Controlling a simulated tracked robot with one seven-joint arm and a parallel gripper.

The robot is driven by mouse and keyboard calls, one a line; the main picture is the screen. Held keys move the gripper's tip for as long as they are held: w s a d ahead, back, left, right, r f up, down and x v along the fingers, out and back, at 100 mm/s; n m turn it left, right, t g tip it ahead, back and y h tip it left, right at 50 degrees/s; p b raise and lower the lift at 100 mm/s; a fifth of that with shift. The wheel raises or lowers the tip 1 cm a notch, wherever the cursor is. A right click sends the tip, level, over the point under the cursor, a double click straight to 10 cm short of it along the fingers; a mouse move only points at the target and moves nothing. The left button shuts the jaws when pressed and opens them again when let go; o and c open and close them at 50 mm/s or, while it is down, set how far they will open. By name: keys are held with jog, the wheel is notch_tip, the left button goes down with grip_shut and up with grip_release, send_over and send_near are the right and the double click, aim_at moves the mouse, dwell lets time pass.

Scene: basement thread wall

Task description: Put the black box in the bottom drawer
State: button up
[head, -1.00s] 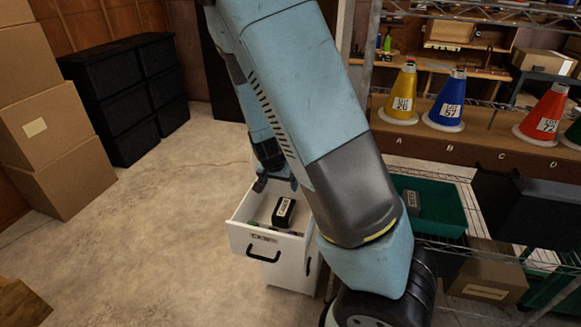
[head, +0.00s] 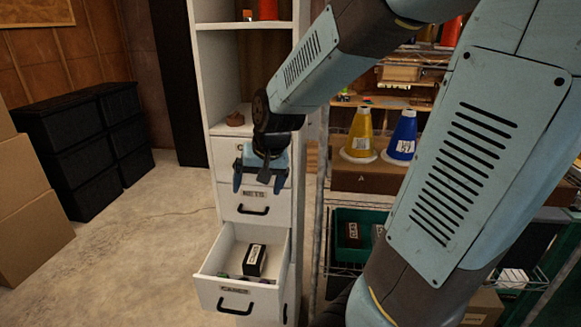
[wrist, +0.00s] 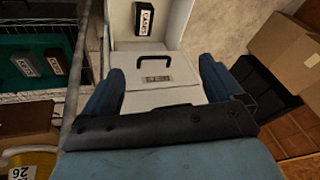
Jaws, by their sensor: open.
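The black box (head: 255,259), with a white label, stands inside the open white drawer (head: 215,288). This drawer is the lowest I can see in the white cabinet (head: 225,160). In the wrist view the box (wrist: 143,18) shows at the top, its label seeming to read "CASES", within the drawer's white walls (wrist: 180,25). My gripper (head: 259,181) is open and empty, above the drawer and in front of the closed drawers. Its two blue fingers are spread wide in the wrist view (wrist: 158,88), apart from the box.
A closed drawer labelled "NETS" (head: 255,207) sits above the open one. Small items lie at the open drawer's front. Black crates (head: 70,130) and cartons (head: 30,190) stand left; the floor between is clear.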

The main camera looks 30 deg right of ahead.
jog(key=s+d+r+n+t+h, duration=0.1)
jog(key=s+r+n, duration=0.2)
jog(key=s+r, duration=0.7)
jog(key=s, duration=0.4)
jog(key=shift+d+r+t, duration=0.15)
jog(key=shift+r+t, duration=0.15)
jog(key=shift+s, duration=0.1)
dwell(0.4)
